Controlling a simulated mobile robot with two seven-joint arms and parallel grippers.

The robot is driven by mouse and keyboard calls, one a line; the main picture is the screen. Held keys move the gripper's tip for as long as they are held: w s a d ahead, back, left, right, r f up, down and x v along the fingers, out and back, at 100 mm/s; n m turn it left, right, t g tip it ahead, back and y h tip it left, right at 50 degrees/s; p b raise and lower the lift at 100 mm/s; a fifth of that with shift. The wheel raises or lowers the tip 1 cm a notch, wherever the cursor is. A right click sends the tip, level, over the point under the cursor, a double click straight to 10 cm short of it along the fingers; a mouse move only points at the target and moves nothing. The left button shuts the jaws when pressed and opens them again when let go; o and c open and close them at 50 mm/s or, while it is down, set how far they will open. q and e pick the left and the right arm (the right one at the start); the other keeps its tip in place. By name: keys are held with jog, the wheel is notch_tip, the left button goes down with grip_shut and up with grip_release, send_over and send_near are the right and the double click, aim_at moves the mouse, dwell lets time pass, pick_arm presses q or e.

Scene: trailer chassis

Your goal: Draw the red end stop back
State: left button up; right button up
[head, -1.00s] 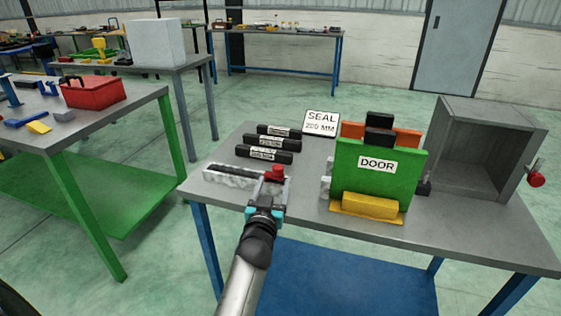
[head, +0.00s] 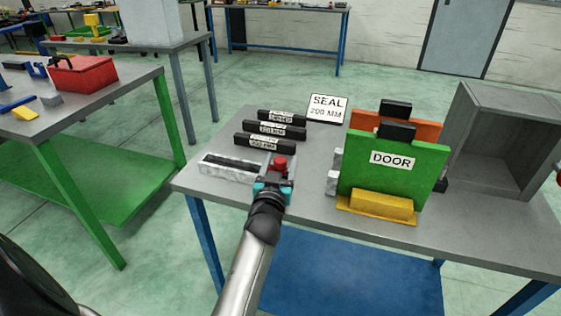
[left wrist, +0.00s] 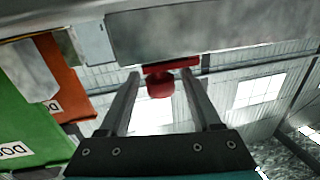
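The red end stop (head: 281,162) sits at the right end of a pale mottled fixture (head: 215,170) with a dark strip along it, near the table's front left. My left gripper (head: 273,184) is at the fixture's near right end, just in front of the stop. In the left wrist view, the stop's round red knob (left wrist: 160,86) shows between the two open fingers, with a gap on each side. A flat red part lies beyond the knob near the fingertips.
Several black labelled bars (head: 265,143) lie behind the fixture, near a SEAL 200 MM sign (head: 327,109). A green DOOR panel (head: 378,180) stands to the right with a yellow block (head: 380,207) in front. A grey open box (head: 505,140) stands farther right.

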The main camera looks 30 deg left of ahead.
pick_arm(q)
grip_shut()
dwell(0.3)
dwell(0.9)
